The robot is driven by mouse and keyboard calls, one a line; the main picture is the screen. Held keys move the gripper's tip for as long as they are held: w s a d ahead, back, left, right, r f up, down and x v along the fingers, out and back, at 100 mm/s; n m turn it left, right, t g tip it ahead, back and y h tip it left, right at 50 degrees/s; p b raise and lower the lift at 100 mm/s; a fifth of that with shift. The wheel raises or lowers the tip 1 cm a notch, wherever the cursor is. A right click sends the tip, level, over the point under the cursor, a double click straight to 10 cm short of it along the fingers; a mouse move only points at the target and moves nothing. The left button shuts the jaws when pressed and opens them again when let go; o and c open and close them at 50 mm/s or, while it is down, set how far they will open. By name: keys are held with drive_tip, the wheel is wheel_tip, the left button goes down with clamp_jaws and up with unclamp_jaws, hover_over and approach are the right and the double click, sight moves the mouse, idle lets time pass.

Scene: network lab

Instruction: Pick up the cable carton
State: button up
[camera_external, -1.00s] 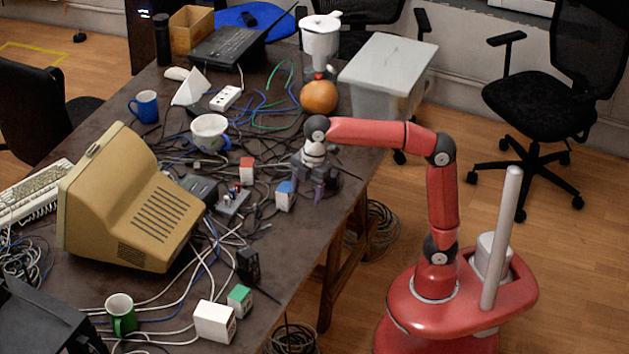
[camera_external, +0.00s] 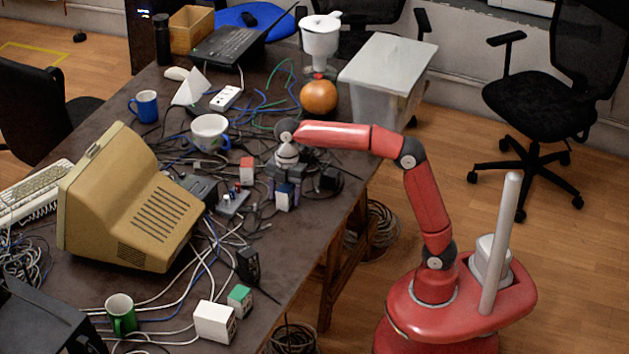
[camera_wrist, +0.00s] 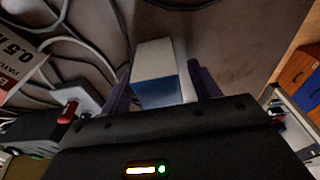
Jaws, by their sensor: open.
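A small white carton with a blue face (camera_external: 284,198) stands on the table near its right edge. It also shows in the wrist view (camera_wrist: 156,92), between the two purple fingers. My gripper (camera_external: 284,204) is open, with one finger on each side of this carton; in the wrist view the gripper (camera_wrist: 162,88) shows dark gaps beside the fingers. I cannot tell whether either finger touches it. A red-and-white carton (camera_external: 247,172) stands just behind and left. In the wrist view a carton with printed lettering (camera_wrist: 14,60) shows at the left.
A black adapter (camera_external: 329,179) lies right of my gripper, and a grey switch box (camera_external: 232,204) with cables lies to the left. A green-topped carton (camera_external: 239,300) and a white carton (camera_external: 215,322) stand nearer the front. A beige monitor (camera_external: 135,205) fills the left side.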

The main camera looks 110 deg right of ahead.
drive_tip(key=shift+f, duration=0.15)
drive_tip(key=c, duration=1.1)
